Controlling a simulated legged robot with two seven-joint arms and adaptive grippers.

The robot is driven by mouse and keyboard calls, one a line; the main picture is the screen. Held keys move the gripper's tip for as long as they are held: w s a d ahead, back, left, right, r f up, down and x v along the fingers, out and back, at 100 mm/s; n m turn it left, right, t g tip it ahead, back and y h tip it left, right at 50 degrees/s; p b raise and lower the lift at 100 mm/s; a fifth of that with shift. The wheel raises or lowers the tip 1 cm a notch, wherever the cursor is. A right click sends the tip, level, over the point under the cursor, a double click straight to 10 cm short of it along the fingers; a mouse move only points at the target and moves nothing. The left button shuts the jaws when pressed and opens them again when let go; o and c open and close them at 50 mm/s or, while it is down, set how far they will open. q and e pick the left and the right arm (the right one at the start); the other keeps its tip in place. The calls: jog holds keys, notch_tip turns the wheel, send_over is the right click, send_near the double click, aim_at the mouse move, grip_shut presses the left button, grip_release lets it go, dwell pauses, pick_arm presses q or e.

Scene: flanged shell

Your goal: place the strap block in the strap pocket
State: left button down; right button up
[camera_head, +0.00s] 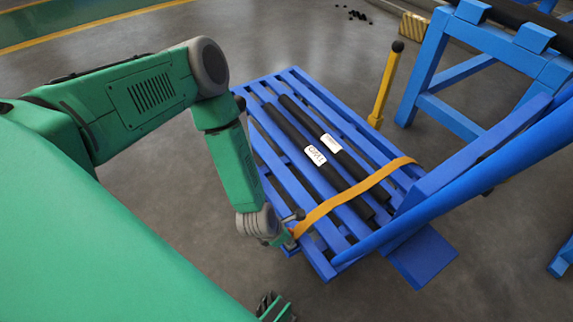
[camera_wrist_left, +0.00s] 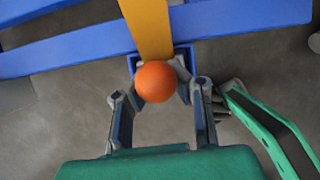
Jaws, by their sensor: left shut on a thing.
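The yellow strap (camera_head: 345,196) crosses the blue slatted pallet (camera_head: 278,160) and two dark bars. Its near end runs to my left gripper (camera_head: 287,238) at the pallet's near left edge. In the left wrist view my left gripper (camera_wrist_left: 157,84) is shut around an orange ball (camera_wrist_left: 156,81) at the strap's end, which appears to belong to the strap block. The block's body is hidden behind the ball and fingers. A small blue frame (camera_wrist_left: 190,56), probably the strap pocket, shows around the strap's end; I cannot tell whether the block is inside it.
Two dark bars with white labels (camera_head: 315,155) lie on the pallet. A blue rail (camera_head: 470,185) slopes over its right side. A yellow post (camera_head: 385,85) and a blue stand (camera_head: 430,75) are behind. Dark fingers (camera_head: 272,306), probably my right gripper's, show at the bottom edge.

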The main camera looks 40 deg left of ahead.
pick_arm(q)
jog(key=shift+f, duration=0.55)
jog(key=shift+d+r, duration=0.1)
jog(key=shift+r, duration=0.05)
jog(key=c, duration=1.6)
grip_release()
jog(key=shift+o, duration=0.2)
pick_arm(e)
jog(key=shift+f, duration=0.3)
